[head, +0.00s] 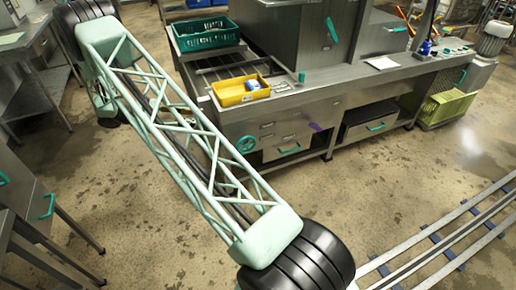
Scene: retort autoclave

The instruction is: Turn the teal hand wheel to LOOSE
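The teal hand wheel (246,144) is small in the head view. It is mounted on the front of the grey metal bench (225,117), near its left corner, just right of my pale green lattice arm link.
Drawers with teal handles (290,151) are right of the wheel. A yellow-green crate (447,108) stands far right. Rails (436,254) cross the lower-right floor; open floor lies before the bench.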

